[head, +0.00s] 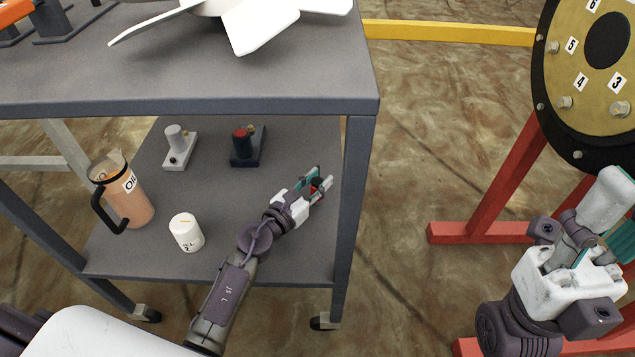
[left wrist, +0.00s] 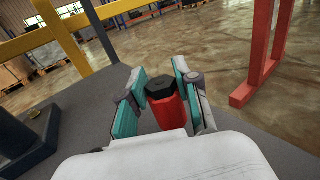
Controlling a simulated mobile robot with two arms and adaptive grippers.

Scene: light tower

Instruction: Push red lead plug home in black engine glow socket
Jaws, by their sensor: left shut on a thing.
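My left gripper (head: 320,184) is over the right part of the lower shelf, shut on a red plug. The left wrist view shows the red plug (left wrist: 170,108), with a black hexagonal end, between the teal pads of my left gripper (left wrist: 163,92). A black socket block (head: 247,150) stands on the shelf, left of and behind the gripper, apart from it. A dark red-topped post and a brass stud rise from it. Part of this block (left wrist: 30,145) shows at left in the left wrist view. My right gripper (head: 600,225) is at lower right, away from the shelf; its jaw opening is unclear.
A light grey block with a grey post (head: 176,148), an orange oil jug (head: 130,195) and a white container (head: 186,233) stand on the shelf. The upper table top (head: 310,85) overhangs it. A red stand (head: 490,190) with a round numbered plate is at right.

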